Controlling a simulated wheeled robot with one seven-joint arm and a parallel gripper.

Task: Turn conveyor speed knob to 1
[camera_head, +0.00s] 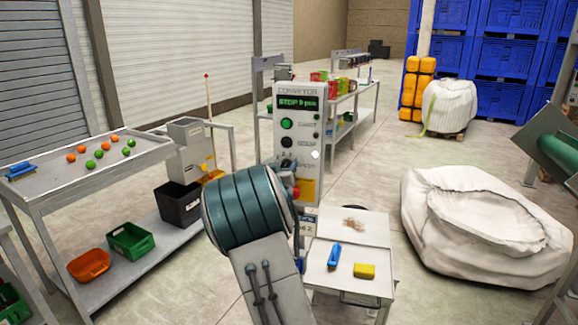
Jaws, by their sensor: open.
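The grey control panel (312,100) headed CONVEYOR stands upright at the centre. Its green-lit display (297,103) appears to read STOP and a count. Below it are a green round button (287,124) and a dark round control (286,142). Small markings and another dark part show lower down, just above a large teal banded cylinder that covers the panel's lower left. I cannot tell which control is the speed knob or where it points. A red button (296,193) shows beside a yellow label (307,189). I cannot make out my gripper or its fingertips.
A small white table (325,289) holds a blue brush (334,256) and a yellow sponge (364,271). A metal table (50,184) with orange and green balls stands left. A large white sack (430,240) lies right.

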